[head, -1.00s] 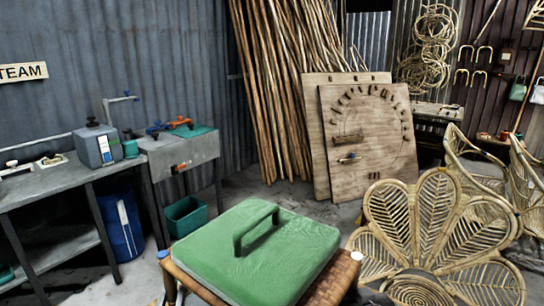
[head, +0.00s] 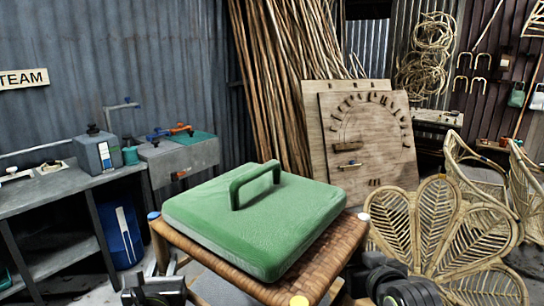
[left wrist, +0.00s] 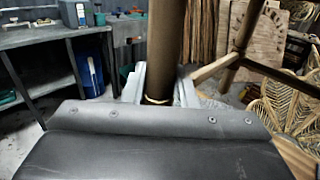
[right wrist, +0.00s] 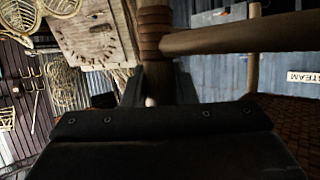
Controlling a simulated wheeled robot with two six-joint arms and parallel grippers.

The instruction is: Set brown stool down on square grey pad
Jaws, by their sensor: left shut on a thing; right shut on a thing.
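The brown stool (head: 318,262) has a woven seat, wooden legs and coloured leg caps. A green cushion-like block (head: 250,225) with an arched handle lies on its seat. My left gripper (head: 155,290) is shut on an upright stool leg; the leg stands between its fingers in the left wrist view (left wrist: 166,50). My right gripper (right wrist: 157,90) is shut on another leg, at its wrapped joint with a cross rail (right wrist: 230,38). Its dark body shows right of the stool in the head view. I cannot clearly make out the square grey pad; the seat hides much of the floor.
A grey workbench (head: 60,192) with containers stands left, with a blue drum (head: 122,235) below. Wooden boards (head: 370,150) and long poles (head: 270,80) lean at the back. Rattan chairs and a petal-shaped rattan back (head: 440,235) stand close on the right.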

